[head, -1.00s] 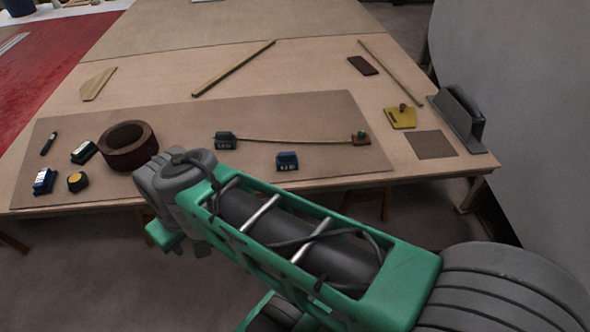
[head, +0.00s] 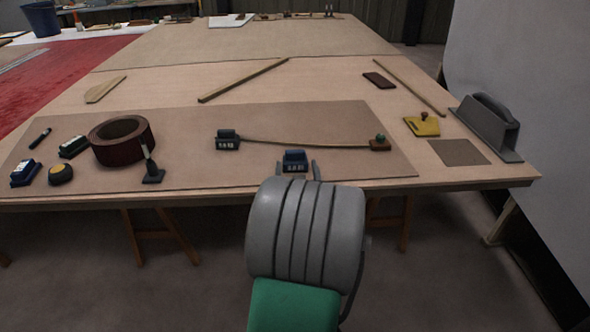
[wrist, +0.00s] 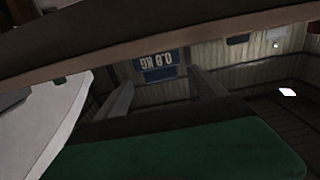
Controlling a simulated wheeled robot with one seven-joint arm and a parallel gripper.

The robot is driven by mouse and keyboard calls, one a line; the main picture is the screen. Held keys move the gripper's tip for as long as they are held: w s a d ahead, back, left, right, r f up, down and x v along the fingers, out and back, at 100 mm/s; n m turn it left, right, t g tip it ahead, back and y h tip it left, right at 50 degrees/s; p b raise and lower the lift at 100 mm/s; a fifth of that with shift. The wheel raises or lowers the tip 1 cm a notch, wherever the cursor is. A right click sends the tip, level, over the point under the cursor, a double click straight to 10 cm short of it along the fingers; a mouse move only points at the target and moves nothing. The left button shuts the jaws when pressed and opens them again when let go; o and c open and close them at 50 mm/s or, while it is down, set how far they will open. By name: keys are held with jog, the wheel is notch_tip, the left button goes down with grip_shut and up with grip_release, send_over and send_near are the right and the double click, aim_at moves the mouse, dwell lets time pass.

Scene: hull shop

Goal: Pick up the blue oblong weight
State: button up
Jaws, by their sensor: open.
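A blue oblong weight (head: 294,161) with a pale label stands near the front edge of the brown mat in the head view. In the wrist view the blue weight (wrist: 157,64) appears upside down, and its label reads 0.8 KG. My gripper (head: 301,172) is open and empty at the table's front edge, just in front of this weight. In the wrist view its two fingers (wrist: 160,88) are spread, with the weight showing between and beyond them. My wrist hides the lower part of the gripper in the head view.
A similar dark blue weight (head: 228,140) stands to the left at one end of a thin wooden strip (head: 310,144). A brown coil (head: 121,141), a small dark stand (head: 152,172) and several small blocks are further left. A grey tool (head: 488,127) stands at right.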

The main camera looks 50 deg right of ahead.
aim_at(296, 156)
jog(key=x, duration=0.6)
jog(key=shift+w, duration=0.1)
grip_shut()
jog(key=shift+d+r, duration=0.1)
jog(key=shift+r, duration=0.15)
dwell(0.6)
